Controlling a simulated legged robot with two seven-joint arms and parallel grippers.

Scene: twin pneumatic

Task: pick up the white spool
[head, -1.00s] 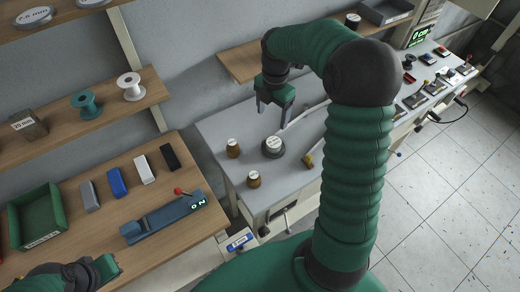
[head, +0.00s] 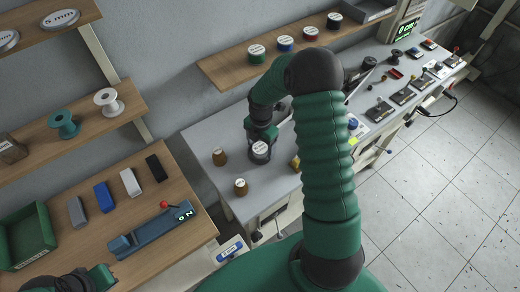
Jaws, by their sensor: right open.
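The white spool (head: 108,102) stands on the left wooden shelf, to the right of a teal spool (head: 64,124). No gripper is near it. My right gripper (head: 261,147) is open and low over the grey bench, with its fingers around or just beside a dark round object with a white label (head: 260,152). I cannot tell whether they touch it. My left gripper (head: 108,276) is at the bottom left over the wooden table, far below the white spool; its fingers do not show clearly.
The wooden table holds several small blocks (head: 104,197), a blue-grey lever device (head: 150,231) and a green bin (head: 28,237). Two brown pieces (head: 220,157) stand on the bench (head: 207,190). Several labelled spools (head: 285,44) sit on the back shelf (head: 222,72).

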